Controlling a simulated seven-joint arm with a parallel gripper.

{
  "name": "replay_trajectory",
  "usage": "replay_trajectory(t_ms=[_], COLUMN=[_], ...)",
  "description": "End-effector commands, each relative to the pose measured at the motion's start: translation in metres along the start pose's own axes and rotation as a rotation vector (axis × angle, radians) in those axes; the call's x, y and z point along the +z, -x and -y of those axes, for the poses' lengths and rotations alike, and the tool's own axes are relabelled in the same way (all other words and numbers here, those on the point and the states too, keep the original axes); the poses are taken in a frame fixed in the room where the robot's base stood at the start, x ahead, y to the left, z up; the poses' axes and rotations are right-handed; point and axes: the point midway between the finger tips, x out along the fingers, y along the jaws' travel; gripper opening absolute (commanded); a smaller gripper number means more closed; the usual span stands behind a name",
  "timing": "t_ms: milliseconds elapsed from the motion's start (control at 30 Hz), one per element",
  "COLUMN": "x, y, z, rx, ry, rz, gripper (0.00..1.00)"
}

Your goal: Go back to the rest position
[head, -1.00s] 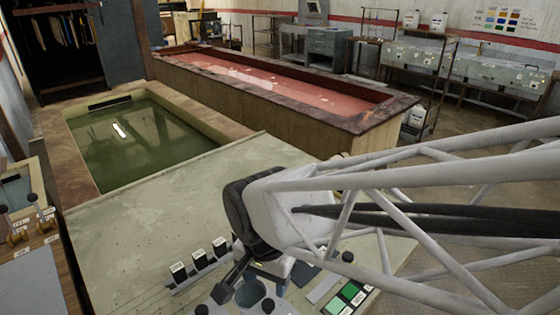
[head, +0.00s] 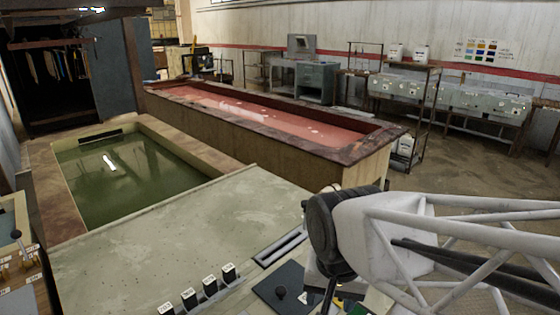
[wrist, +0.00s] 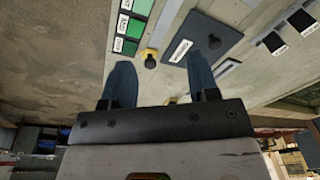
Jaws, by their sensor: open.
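In the wrist view, my gripper (wrist: 160,62) shows two blue fingers spread apart with nothing between them. It is over the front part of the pale worktop (head: 150,235). In the head view, my white lattice arm comes in from the right and its dark wrist joint hides most of the gripper. In the wrist view, a black knob on a yellow base (wrist: 150,58) shows between the fingers. A dark plate with a knob and a white label (wrist: 205,40) lies beyond the right finger. I cannot tell how high the fingers are above the worktop.
Several labelled black blocks (head: 210,286) stand along the worktop. A dark slotted strip (head: 280,248) lies near its right edge. Green labelled tiles (wrist: 130,25) show in the wrist view. A green pool (head: 120,175) and a long red-filled tank (head: 270,115) stand behind.

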Motion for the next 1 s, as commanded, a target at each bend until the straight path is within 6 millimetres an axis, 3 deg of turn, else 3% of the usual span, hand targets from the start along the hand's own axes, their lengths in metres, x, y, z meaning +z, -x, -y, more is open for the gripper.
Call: replay_trajectory(t_ms=[533, 733, 1000], x=[0.0, 0.002, 0.003], y=[0.028, 0.033, 0.034], z=[-0.082, -0.097, -0.101], rx=[0.015, 0.025, 0.028], ry=[0.138, 0.171, 0.182], rz=[-0.096, -0.114, -0.119], gripper=[0.55, 0.55, 0.55])
